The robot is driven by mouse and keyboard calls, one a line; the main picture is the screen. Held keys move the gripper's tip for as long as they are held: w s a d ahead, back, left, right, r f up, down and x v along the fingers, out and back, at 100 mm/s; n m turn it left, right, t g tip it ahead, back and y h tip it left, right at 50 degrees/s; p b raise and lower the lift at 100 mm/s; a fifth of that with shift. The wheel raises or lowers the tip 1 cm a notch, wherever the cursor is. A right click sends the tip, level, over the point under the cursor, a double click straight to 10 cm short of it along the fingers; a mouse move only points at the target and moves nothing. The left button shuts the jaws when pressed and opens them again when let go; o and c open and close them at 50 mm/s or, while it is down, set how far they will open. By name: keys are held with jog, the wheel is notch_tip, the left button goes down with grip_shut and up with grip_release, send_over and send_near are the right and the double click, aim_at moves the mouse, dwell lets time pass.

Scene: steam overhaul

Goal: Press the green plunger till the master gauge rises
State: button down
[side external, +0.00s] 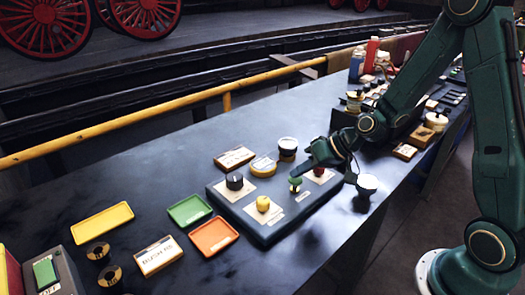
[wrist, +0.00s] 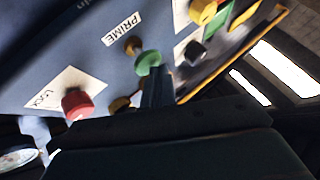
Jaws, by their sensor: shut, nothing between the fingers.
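The green plunger (side external: 295,182) stands on the dark control panel (side external: 262,238). In the wrist view its green cap (wrist: 148,62) sits on a brass stem beside a label reading PRIME. My gripper (side external: 297,174) is shut and empty, with its fingertips right at the cap; whether they touch it I cannot tell. The closed fingers also show in the wrist view (wrist: 157,88). A round white-faced gauge (wrist: 16,158) is partly in the wrist view at lower left; its needle is too small to read. I cannot tell whether it is the master gauge.
The panel also carries a red knob (side external: 318,173) beside the plunger, a yellow knob (side external: 263,204) and a black knob (side external: 235,182). A round item (side external: 367,183) stands at the panel's right. Green (side external: 189,210) and orange (side external: 214,236) trays lie left.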

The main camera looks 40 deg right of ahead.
aim_at(300, 179)
jog(key=shift+s+f, duration=0.1)
jog(key=shift+f, duration=0.75)
dwell(1.1)
jog(key=shift+r, duration=1.8)
jog(key=shift+r, duration=0.1)
jog(key=shift+r, duration=2.35)
jog(key=shift+r, duration=0.1)
